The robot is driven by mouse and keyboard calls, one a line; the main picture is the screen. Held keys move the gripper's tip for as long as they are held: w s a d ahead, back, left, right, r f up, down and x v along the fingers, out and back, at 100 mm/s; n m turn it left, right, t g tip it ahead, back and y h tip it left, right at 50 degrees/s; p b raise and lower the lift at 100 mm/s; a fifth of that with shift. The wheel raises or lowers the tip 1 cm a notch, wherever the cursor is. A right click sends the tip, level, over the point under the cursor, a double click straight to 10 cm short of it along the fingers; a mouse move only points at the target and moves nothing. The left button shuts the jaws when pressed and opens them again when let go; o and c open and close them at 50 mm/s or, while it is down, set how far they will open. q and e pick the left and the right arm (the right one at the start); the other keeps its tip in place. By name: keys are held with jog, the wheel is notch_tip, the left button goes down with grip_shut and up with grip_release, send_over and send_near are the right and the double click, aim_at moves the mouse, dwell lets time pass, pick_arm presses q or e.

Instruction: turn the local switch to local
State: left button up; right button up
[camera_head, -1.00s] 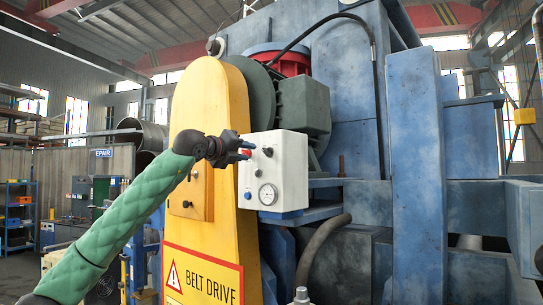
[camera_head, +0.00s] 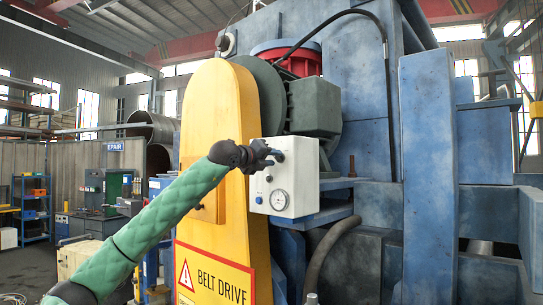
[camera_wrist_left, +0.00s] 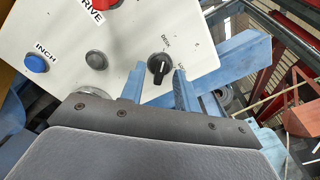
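A white control box (camera_head: 300,181) is fixed beside the yellow belt guard. The black rotary switch (camera_wrist_left: 160,68) is on its face in the left wrist view, with small lettering near it. One label seems to read DESK; another is partly covered by a finger. The knob's light mark points roughly toward the DESK lettering. My left gripper (camera_head: 266,154) is in front of the box's upper part. In the left wrist view its two blue fingertips (camera_wrist_left: 159,83) are apart, one on either side of the knob's lower edge; contact cannot be told. My right gripper is out of view.
The box also has a blue INCH button (camera_wrist_left: 35,63), a grey button (camera_wrist_left: 96,60), a red button (camera_wrist_left: 104,3) and a gauge (camera_head: 279,199). The yellow belt guard (camera_head: 225,115) stands left of it. Blue machine framing (camera_head: 428,180) is to the right.

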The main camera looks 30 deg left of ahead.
pick_arm(q)
jog(key=shift+w+f, duration=0.15)
jog(key=shift+w, duration=0.1)
jog(key=shift+s, duration=0.15)
grip_shut()
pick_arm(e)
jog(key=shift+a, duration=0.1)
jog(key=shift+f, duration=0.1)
